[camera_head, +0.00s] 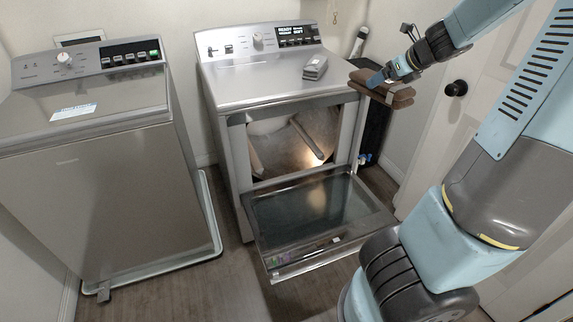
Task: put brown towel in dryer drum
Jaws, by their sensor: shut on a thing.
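The brown towel (395,96) is folded and held at the right of the dryer's top front corner. My gripper (381,80) is shut on the towel's upper left part. The towel hangs in the air, and its left end overlaps the dryer's right edge in the picture. The dryer (270,80) is silver, with its door (315,205) folded down and open. The dryer drum (293,140) shows through the opening, lit inside, and looks empty where visible. My gripper and the towel are above and to the right of the opening.
A grey object (315,67) lies on the dryer top. A topload washer (100,180) with a closed lid stands at the left. A white door (480,110) with a black knob (456,88) is at the right. Floor (190,275) is clear between the machines' fronts.

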